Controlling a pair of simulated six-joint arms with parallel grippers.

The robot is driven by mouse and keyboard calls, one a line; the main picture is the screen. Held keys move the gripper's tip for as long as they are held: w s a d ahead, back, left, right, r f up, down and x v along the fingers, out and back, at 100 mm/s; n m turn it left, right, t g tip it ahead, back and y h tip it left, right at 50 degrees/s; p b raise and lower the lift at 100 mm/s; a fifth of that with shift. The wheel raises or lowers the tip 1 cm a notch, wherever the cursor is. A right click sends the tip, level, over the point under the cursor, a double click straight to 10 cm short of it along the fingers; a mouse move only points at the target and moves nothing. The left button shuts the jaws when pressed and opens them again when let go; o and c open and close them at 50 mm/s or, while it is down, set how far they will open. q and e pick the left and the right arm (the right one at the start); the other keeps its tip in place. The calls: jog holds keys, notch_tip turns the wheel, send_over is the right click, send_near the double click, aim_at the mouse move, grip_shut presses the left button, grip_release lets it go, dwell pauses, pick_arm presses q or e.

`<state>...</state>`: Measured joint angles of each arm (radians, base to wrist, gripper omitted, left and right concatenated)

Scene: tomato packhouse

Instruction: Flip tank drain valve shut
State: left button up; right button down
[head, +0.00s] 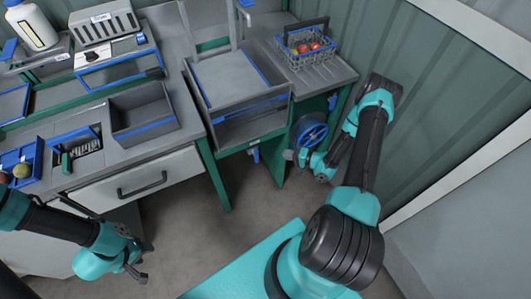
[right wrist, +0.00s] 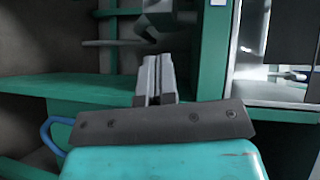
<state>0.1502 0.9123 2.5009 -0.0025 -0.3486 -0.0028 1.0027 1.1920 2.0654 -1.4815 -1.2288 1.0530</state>
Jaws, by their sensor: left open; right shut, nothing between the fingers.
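A small blue piece (head: 254,154), which looks like the drain valve's handle, hangs under the front of the grey tank (head: 213,127). It is too small for me to tell how it is turned. My right gripper (head: 289,155) is to the right of it, apart from it, near the bench's front right leg. In the right wrist view my right fingers (right wrist: 157,78) are shut with nothing between them. A blurred dark grey fitting (right wrist: 160,15) shows beyond their tips; I cannot tell whether it is the valve. My left gripper (head: 141,268) is open and empty, low at the left.
A blue handwheel (head: 311,131) is close behind my right gripper. A wire basket (head: 305,62) of tomatoes stands on the bench's right end. Green bench legs (head: 216,175) flank the tank. A grey drawer front (head: 135,181) is at the left. The floor (head: 255,195) in front is clear.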

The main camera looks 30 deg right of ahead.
aim_at(256, 156)
jog(key=s+d+y, duration=0.1)
jog(key=s+d+r+t, duration=0.1)
jog(key=shift+s+y, duration=0.35)
jog(key=shift+y, duration=0.05)
jog(key=shift+w, duration=0.1)
jog(key=s+a+x, duration=0.1)
jog(key=a+x, duration=0.1)
jog(key=x, duration=1)
jog(key=shift+a, duration=0.35)
jog(key=shift+a, duration=0.1)
